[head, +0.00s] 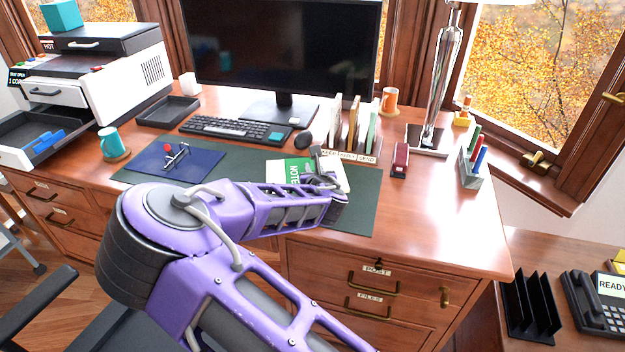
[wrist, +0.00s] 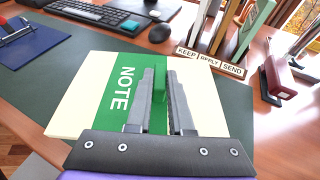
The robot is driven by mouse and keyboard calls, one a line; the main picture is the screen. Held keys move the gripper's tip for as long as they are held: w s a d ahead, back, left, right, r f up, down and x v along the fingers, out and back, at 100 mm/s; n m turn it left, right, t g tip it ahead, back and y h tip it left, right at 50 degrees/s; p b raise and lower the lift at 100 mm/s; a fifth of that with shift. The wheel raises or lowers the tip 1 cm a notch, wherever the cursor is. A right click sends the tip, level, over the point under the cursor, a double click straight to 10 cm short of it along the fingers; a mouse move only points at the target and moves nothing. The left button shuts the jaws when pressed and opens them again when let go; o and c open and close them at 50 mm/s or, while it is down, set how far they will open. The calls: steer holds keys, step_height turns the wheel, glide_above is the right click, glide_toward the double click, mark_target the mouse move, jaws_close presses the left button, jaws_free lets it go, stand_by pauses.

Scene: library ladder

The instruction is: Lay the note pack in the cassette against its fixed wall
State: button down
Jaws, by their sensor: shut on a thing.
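The note pack (head: 279,171) is a cream pad with a wide green band marked NOTE. It is over the green desk mat, and it fills the middle of the wrist view (wrist: 85,95). My gripper (head: 325,175) is at the pack, partly hidden by my arm in the head view. In the wrist view my gripper (wrist: 160,75) is shut on a green upright part of the pack. I cannot tell whether the pack touches the mat. The cassette (head: 72,124) is the dark open tray pulled out of the printer at far left, with a blue piece (head: 43,141) inside.
A blue clipboard (head: 150,161), teal mug (head: 110,141) and keyboard (head: 232,130) lie between pack and printer (head: 120,75). A KEEP/REPLY/SEND sorter (head: 350,154), mouse (head: 304,140) and dark red stapler (head: 400,158) stand near the pack. The mat's middle (head: 235,168) is clear.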

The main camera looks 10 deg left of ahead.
step_height(320, 180, up, 4)
steer(key=shift+f, duration=0.1)
steer(key=shift+d+p, duration=0.35)
steer(key=s+d+m+h+p, duration=0.1)
steer(key=s+d, duration=0.3)
steer(key=d, duration=0.7)
steer(key=s+d+m+h+p, duration=0.1)
steer(key=s+d+h+p, duration=0.1)
steer(key=d, duration=1)
steer(key=shift+s+m+p, duration=0.4)
steer(key=shift+s+p, duration=0.4)
steer(key=shift+s, duration=0.45)
steer(key=shift+w+a+f, duration=0.1)
steer(key=shift+f, duration=0.05)
